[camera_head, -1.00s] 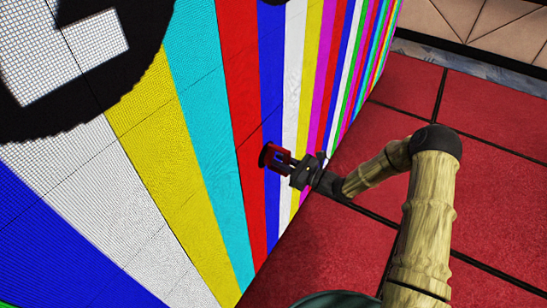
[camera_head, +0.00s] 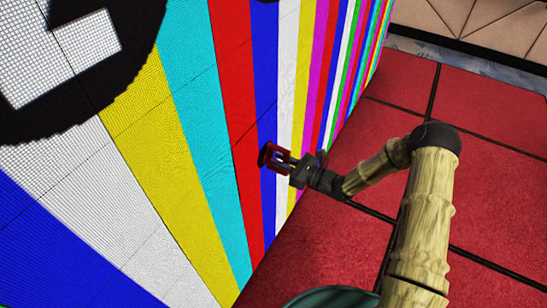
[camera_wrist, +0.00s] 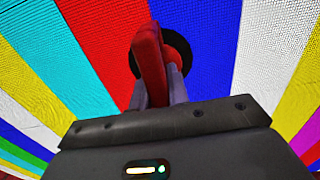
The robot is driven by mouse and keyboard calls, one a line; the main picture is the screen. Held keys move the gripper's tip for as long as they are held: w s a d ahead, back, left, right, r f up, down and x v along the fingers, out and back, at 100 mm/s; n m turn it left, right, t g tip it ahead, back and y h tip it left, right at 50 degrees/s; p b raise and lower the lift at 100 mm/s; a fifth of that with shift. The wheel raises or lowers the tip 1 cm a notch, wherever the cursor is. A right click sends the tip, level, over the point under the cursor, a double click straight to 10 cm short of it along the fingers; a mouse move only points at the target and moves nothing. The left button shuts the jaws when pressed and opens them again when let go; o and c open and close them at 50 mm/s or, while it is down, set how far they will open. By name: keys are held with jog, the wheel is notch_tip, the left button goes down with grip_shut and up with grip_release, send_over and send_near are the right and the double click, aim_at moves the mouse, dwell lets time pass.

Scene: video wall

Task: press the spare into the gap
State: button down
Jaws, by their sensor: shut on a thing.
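My gripper (camera_head: 282,163) is shut on a red handle (camera_wrist: 149,62) with a round black disc (camera_wrist: 180,50) at its far end. The disc faces the striped video wall (camera_head: 190,165); in the head view it is close to the wall over the red and blue stripes. I cannot tell whether it touches. I cannot make out a separate spare module or an open gap in either view; both may be hidden behind the disc.
The wall shows a colour-bar pattern with thin panel seams and a large black round mark (camera_head: 75,125) at upper left. Red floor tiles (camera_head: 330,250) lie at right, clear around my arm. A tan panelled wall (camera_head: 490,25) stands at the far right.

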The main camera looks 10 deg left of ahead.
jog(key=shift+p+v, duration=0.65)
jog(key=shift+v, duration=2.1)
jog(key=shift+r, duration=0.1)
jog(key=c, duration=2)
grip_release()
grip_shut()
